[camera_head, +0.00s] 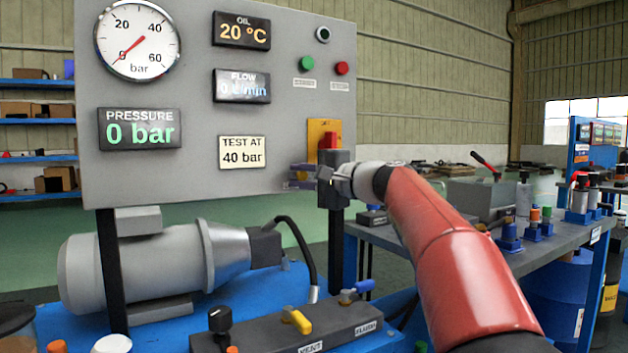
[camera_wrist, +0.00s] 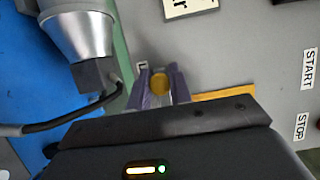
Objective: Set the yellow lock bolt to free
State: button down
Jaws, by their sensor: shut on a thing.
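The yellow lock bolt shows as a round yellow knob (camera_wrist: 160,84) in the wrist view. My gripper (camera_wrist: 158,92) is shut on it, with one purple finger on each side. In the head view my gripper (camera_head: 302,176) is at the lower right of the grey panel (camera_head: 200,185), and I cannot make out the bolt there. I cannot read any bolt position marking.
The panel carries a pressure gauge (camera_head: 138,40), displays, and green (camera_head: 307,63) and red (camera_head: 342,68) buttons. Below stand a grey motor (camera_head: 140,265) and a valve block with a yellow lever (camera_head: 296,320). A side bench (camera_head: 500,256) with bottles stands at the right.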

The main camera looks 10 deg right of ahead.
jog(key=shift+s+a, duration=0.25)
jog(key=shift+a, duration=0.6)
jog(key=c, duration=1.4)
grip_release()
jog(key=shift+a, duration=0.15)
jog(key=shift+o, duration=0.2)
jog(key=b+v, duration=0.1)
jog(key=v, duration=0.7)
